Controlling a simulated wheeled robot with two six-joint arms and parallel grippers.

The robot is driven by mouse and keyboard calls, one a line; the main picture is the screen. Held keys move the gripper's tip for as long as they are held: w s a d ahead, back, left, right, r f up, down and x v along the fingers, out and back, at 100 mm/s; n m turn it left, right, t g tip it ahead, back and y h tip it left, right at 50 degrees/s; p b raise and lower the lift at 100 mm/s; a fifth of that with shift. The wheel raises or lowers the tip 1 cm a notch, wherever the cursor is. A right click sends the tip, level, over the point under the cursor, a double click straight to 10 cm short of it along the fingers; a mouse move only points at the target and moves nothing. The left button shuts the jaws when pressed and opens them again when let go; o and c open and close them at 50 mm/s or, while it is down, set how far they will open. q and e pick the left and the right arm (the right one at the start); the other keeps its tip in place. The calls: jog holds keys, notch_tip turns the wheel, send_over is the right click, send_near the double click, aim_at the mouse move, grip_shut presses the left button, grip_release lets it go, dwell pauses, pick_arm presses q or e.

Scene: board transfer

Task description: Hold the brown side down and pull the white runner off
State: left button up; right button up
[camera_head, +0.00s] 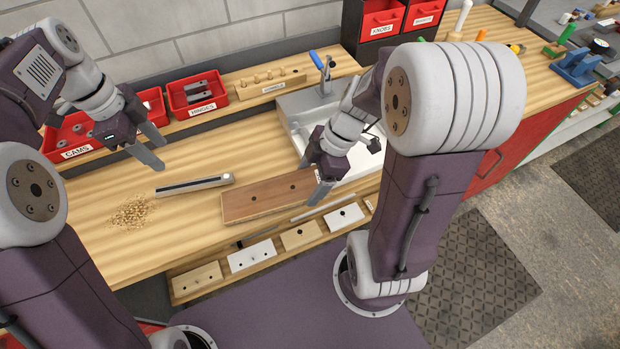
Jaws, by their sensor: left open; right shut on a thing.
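The brown side (262,203) lies flat on the wooden bench near its front edge, with dark holes in its top. A thin pale strip (312,214), which looks like the white runner, lies along its front edge at the right; I cannot tell where they join. My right gripper (313,182) is at the right end of the brown side, its fingers lowered around that end and shut on it; the fingers and arm hide part of this end. My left gripper (150,151) is open and empty, above the bench to the left, apart from the brown side.
A grey bar with a dark slot (194,185) and a pile of wood pellets (131,213) lie left of the brown side. Red bins (197,92) line the back. A white sink-like tray (300,104) stands behind right. A rack of sample plates (252,255) runs along the front.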

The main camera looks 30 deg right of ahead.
jog(key=o, duration=2)
jog(key=shift+d, duration=0.1)
jog(key=v, duration=1.2)
